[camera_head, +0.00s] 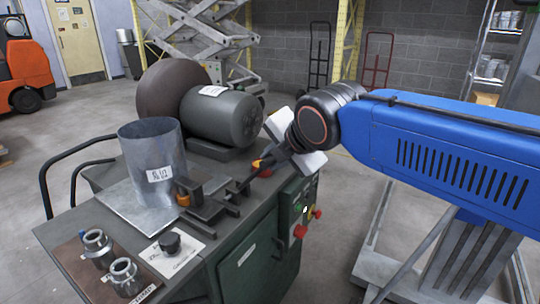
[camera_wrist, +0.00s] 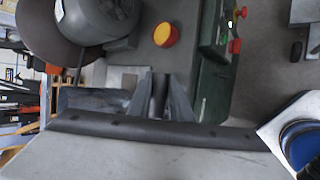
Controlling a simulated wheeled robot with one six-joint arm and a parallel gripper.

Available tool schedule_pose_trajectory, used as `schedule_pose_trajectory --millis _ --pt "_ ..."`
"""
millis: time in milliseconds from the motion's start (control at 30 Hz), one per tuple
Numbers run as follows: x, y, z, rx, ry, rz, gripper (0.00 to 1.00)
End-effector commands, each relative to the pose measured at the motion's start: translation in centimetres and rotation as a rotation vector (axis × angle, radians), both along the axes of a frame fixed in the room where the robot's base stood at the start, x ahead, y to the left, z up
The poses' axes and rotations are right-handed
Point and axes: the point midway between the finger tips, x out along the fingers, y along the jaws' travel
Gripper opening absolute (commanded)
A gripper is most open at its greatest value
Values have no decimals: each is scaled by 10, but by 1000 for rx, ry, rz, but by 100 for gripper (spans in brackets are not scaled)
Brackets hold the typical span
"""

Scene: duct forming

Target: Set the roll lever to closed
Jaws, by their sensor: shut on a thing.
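My gripper (camera_head: 240,186) reaches down from the right to the dark metal fittings at the front of the green machine. In the wrist view, its two fingers (camera_wrist: 160,92) close around a dark, narrow part between them, which I take for the roll lever (camera_wrist: 160,84). In the head view, the dark fitting (camera_head: 206,208) with an orange piece lies just left of the fingertips. The fingers hide most of the lever, so its exact setting cannot be told.
A sheet-metal cylinder (camera_head: 154,165) stands on a flat plate left of the fingers. A grey motor (camera_head: 222,117) is behind. A red-and-yellow button (camera_head: 262,168) is close to the fingers. A black knob (camera_head: 169,243) and two metal fittings (camera_head: 123,277) sit at the front left.

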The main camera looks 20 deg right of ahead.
Motion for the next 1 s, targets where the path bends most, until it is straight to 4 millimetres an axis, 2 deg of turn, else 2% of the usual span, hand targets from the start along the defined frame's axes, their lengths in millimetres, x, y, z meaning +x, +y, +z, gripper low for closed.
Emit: schedule_pose_trajectory --millis 400,433,500,833,1000 --pt "-2 -1 -4 -2 7 -1 0" --pt "-2 -1 -4 -2 7 -1 23" --pt "-2 -1 -4 -2 7 -1 37" --pt "-2 -1 -1 -2 3 0 37" --pt "-14 -1 11 -1 0 0 37"
